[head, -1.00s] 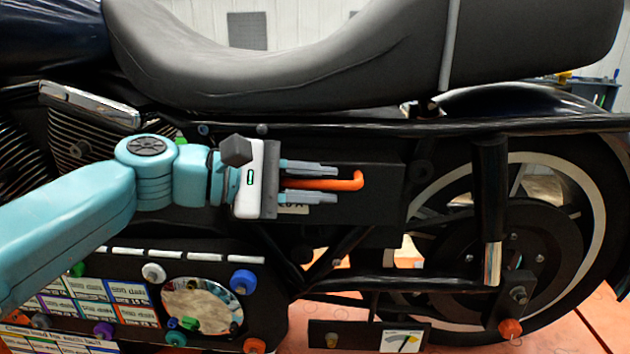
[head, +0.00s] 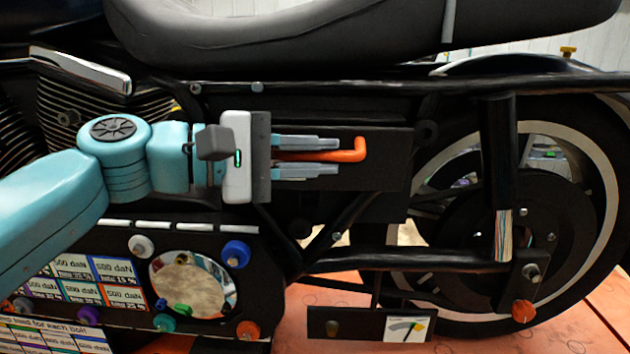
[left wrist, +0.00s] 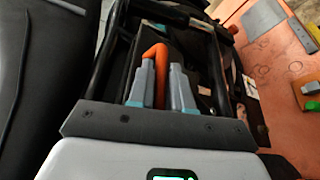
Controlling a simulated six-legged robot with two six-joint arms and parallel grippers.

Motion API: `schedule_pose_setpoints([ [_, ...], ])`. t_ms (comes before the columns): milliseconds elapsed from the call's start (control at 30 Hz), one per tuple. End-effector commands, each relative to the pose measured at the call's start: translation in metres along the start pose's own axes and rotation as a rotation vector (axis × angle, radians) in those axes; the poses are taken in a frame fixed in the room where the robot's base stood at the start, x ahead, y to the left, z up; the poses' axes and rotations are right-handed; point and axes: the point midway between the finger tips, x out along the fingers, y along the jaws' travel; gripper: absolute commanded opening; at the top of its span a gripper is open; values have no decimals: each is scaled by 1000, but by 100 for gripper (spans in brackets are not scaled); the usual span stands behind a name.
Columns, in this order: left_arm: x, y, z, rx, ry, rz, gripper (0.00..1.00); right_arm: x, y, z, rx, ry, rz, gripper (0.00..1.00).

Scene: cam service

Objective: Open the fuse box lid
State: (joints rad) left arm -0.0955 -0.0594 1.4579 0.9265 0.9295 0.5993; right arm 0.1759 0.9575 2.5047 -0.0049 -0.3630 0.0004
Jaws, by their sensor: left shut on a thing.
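The fuse box lid (head: 390,165) is a dark flat panel on the motorcycle's side, below the seat. An orange bent handle (head: 355,153) is on it. My left gripper (head: 337,157) reaches in from the left and is shut on the handle, with the handle's bent end sticking out past the fingertips. The left wrist view also shows the orange handle (left wrist: 158,58) between the two grey fingers of my left gripper (left wrist: 162,75). A dark box part (head: 385,208) shows below the panel's lower edge. The inside of the box is not visible. My right gripper is not in view.
The seat (head: 350,35) is above and the rear wheel (head: 590,180) is to the right. Black frame tubes (head: 420,260) run close below. A board (head: 210,230) with colored knobs and a round mirror is at lower left. A small black panel (head: 350,324) stands below.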

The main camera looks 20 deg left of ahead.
Motion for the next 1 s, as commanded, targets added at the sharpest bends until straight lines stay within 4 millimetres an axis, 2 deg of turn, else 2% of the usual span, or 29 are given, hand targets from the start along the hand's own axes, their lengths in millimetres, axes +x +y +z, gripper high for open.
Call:
schedule_pose_setpoints([
  [33,1,-20,-2,41,2,15,0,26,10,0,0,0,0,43],
  [400,-3,-51,7,365,3,150,0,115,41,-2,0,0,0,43],
  [800,-2,-85,7,714,3,293,0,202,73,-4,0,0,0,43],
  [1000,-1,-97,3,873,4,359,0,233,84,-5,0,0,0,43],
])
